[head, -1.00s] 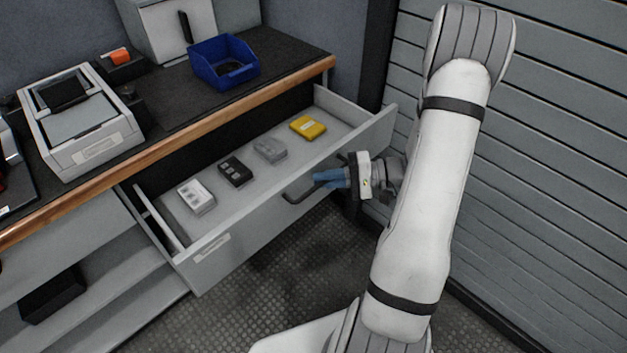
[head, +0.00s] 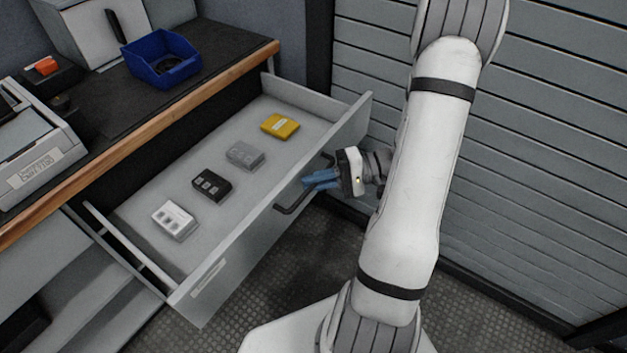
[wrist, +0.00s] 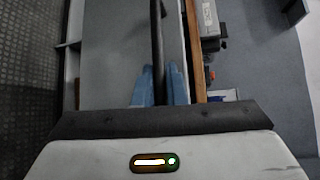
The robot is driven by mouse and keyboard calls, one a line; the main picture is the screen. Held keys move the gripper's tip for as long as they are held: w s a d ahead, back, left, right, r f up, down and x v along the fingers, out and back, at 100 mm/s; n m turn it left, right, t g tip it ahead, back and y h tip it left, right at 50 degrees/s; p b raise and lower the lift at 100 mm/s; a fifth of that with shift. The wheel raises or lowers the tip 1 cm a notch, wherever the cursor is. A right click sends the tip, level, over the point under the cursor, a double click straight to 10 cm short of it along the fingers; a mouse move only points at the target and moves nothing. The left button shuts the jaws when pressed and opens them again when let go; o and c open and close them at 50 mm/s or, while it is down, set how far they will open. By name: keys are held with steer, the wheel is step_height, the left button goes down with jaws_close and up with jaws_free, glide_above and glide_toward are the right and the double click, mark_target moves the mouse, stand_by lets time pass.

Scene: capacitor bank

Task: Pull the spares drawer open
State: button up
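The spares drawer (head: 245,262) is a light grey drawer pulled well out from under the bench, its interior widely exposed. Its dark bar handle (head: 292,203) is on the front face. My gripper (head: 312,182), with blue fingers, is at the handle from the right. In the wrist view, the handle (wrist: 157,45) runs between the two blue fingers (wrist: 160,88), which appear closed around it. Part of the handle is hidden behind the fingers in the head view.
Inside the drawer lie a white box (head: 174,220), a black one (head: 211,184), a grey one (head: 245,155) and a yellow one (head: 280,125). A blue bin (head: 160,60) stands on the bench. A slatted wall (head: 540,150) is close at right. Floor shows in front of the drawer.

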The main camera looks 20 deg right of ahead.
steer(key=shift+o, duration=0.9)
steer(key=v, duration=0.7)
steer(key=shift+d+p, duration=0.4)
steer(key=shift+r, duration=0.1)
steer(key=s+a+r+n+h+p, duration=0.1)
steer(key=a+r+h+p, duration=0.3)
steer(key=r, duration=0.5)
steer(key=s+a+r+n+h+p, duration=0.1)
steer(key=s+a+r+h+p, duration=0.2)
steer(key=r+h+p, duration=0.3)
steer(key=s+a+r+n+h+p, duration=0.2)
steer(key=a+r+h+p, duration=0.3)
steer(key=r, duration=0.7)
steer(key=shift+s+a+r+g+h+p, duration=0.3)
steer(key=shift+a+r+g+h+p, duration=0.15)
steer(key=shift+p, duration=0.2)
